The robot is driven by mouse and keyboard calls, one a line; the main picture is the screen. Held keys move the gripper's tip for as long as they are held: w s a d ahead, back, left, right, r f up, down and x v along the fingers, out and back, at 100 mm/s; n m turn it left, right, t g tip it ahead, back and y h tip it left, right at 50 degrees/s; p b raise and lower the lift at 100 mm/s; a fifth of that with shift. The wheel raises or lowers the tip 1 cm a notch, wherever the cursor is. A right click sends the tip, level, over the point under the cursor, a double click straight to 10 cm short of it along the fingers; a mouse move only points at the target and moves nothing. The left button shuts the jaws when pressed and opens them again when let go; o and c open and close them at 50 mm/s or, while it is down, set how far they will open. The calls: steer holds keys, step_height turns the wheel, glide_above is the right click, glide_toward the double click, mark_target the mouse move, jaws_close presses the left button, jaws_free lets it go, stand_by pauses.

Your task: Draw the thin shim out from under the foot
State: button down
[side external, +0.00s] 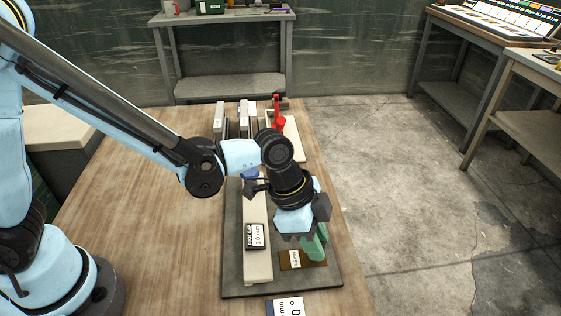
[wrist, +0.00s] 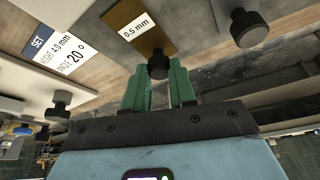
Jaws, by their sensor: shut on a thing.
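The thin shim (side external: 318,264) is a flat brown plate with a white "0.5 mm" label. It lies on or just above the dark base plate (side external: 234,284), right of the long cream beam (side external: 257,268) that carries a "FOOT GAP 1.0 mm" tag. I cannot tell whether any of the shim is still under the foot. In the wrist view the brown shim (wrist: 128,14) has a black knob (wrist: 158,66) at its near end. My gripper (wrist: 159,75) has green fingers, shut on that knob. In the side view my gripper (side external: 314,250) points down and hides the knob.
A white setting card (wrist: 58,50) reads "4.0 mm" and "20°"; it also shows at the bottom of the side view (side external: 288,306). Pale blocks (side external: 219,118) and a red-handled device (side external: 278,120) stand at the table's back. The wooden table (side external: 165,235) is clear left of the base plate.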

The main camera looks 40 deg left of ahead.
mark_target(291, 250)
steer(key=shift+w+d, duration=0.2)
steer(key=c, duration=0.9)
jaws_free()
steer(key=shift+a+r, duration=0.1)
steer(key=v, duration=1.2)
steer(key=shift+s, duration=0.15)
